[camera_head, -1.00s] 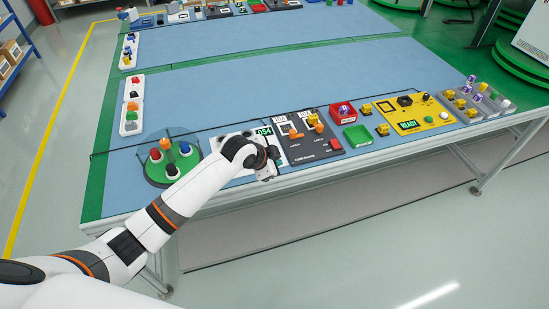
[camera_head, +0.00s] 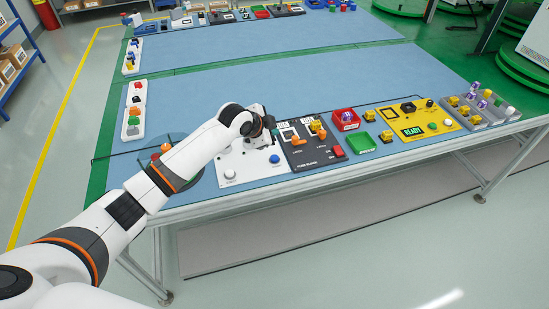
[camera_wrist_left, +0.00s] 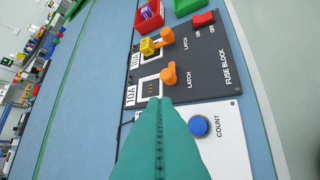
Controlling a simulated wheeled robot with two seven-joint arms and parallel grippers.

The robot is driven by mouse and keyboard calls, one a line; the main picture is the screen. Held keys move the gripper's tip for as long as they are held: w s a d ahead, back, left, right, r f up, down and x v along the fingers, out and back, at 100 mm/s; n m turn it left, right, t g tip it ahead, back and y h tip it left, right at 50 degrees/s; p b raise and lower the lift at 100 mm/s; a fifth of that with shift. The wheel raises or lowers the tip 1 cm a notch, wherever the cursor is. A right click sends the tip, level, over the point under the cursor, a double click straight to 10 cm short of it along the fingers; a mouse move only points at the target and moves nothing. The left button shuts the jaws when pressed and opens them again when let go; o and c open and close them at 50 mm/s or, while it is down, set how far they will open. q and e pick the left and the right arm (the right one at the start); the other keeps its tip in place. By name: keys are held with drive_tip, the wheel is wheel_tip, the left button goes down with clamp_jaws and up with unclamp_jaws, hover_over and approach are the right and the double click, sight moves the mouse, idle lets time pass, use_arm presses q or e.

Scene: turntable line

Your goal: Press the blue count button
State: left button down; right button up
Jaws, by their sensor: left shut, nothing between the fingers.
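The blue count button (camera_head: 274,158) sits on the white panel (camera_head: 253,171) at the table's front edge. In the left wrist view the button (camera_wrist_left: 199,126) is beside the label COUNT, right of my fingers. My left gripper (camera_head: 270,122) is shut and empty, over the far part of the panel, beyond the button and apart from it. In the left wrist view its teal fingers (camera_wrist_left: 160,102) point toward the fuse block and cover part of the white panel. The panel's number display is hidden in the head view. My right gripper is not in view.
The dark fuse block (camera_head: 307,147) with orange latches and a red switch adjoins the panel on the right. A white knob (camera_head: 230,174) is on the panel's left. The turntable (camera_head: 178,178) is partly behind my arm. Blue mat beyond is clear.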

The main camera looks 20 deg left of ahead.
use_arm(q)
drive_tip(key=b, duration=0.7)
hover_over(272, 161)
wheel_tip(272, 161, down, 8)
drive_tip(key=shift+d+r, duration=0.1)
drive_tip(key=shift+r, duration=0.15)
drive_tip(key=shift+f, duration=0.4)
drive_tip(key=shift+f, duration=0.15)
idle(0.9)
drive_tip(key=shift+f, duration=0.3)
